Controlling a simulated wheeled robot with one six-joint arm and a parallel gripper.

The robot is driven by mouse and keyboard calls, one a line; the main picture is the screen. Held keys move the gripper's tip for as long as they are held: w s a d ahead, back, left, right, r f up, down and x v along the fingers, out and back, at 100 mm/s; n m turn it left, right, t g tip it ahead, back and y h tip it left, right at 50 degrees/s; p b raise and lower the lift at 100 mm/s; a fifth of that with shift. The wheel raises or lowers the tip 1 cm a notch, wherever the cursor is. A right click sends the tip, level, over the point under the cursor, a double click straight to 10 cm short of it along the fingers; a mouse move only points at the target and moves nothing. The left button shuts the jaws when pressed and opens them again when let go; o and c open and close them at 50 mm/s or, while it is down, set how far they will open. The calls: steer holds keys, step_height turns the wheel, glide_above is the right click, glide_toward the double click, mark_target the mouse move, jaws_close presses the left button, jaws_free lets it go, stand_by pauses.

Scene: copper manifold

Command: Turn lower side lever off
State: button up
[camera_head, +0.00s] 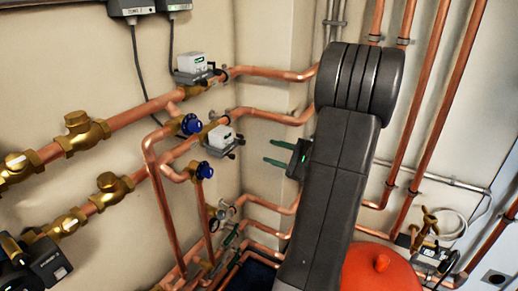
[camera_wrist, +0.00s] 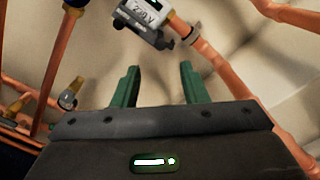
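My gripper (camera_head: 265,151) reaches left from the end of my dark arm, its two green fingers apart with nothing between them. In the wrist view the fingers (camera_wrist: 160,80) are also spread, with blank wall between and beyond them. A dark green lever-like part (camera_head: 229,238) sits on the low pipes, below and left of my gripper and apart from it. A small grey valve fitting (camera_head: 226,209) is just above it. I cannot tell for sure which part is the lower side lever, or its position.
Copper pipes with brass valves (camera_head: 110,185) run along the left wall. Blue knobs (camera_head: 204,170) and white-grey actuators (camera_head: 222,136) stand left of my gripper; one actuator (camera_wrist: 145,20) is near the fingers in the wrist view. A red vessel (camera_head: 380,270) is at lower right.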

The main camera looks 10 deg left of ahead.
mark_target(245, 143)
steer(key=shift+v, duration=2.35)
steer(key=x, duration=1.3)
steer(key=shift+w+a, duration=0.15)
steer(key=shift+a, duration=0.25)
